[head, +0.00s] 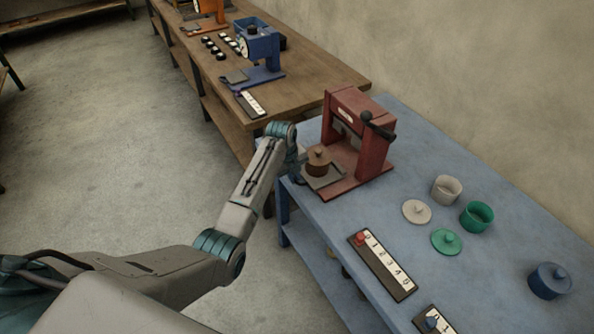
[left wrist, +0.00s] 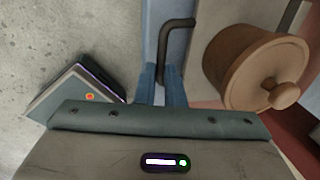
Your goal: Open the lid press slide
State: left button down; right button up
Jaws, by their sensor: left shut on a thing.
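The red lid press (head: 372,150) stands at the far left end of the blue table. Its slide, a grey plate (head: 325,184), sits at the front of the press with a brown lidded pot (head: 317,168) upright on it. In the left wrist view the pot (left wrist: 245,65) is on the right, and a dark bent handle (left wrist: 178,23) reaches to my fingers. My left gripper (left wrist: 161,85) is shut on this handle; in the head view the gripper (head: 301,163) is beside the slide, its fingertips partly hidden. My right gripper is out of view.
On the blue table (head: 405,135) are a cream pot (head: 447,189) and lid (head: 416,211), a green pot (head: 476,217) and lid (head: 446,242), a blue pot (head: 549,281) and a number strip (head: 381,265). A wooden table (head: 315,85) with a blue machine (head: 262,55) stands behind.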

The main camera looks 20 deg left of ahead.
pick_arm(q)
jog(key=shift+w+d, duration=0.15)
jog(key=shift+w, duration=0.1)
jog(key=c, duration=1.9)
grip_release()
jog(key=shift+w+d, duration=0.1)
jog(key=o, duration=0.4)
jog(key=shift+c, duration=0.2)
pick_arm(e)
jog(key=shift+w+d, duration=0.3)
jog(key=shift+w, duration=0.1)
pick_arm(q)
jog(key=shift+r, duration=0.15)
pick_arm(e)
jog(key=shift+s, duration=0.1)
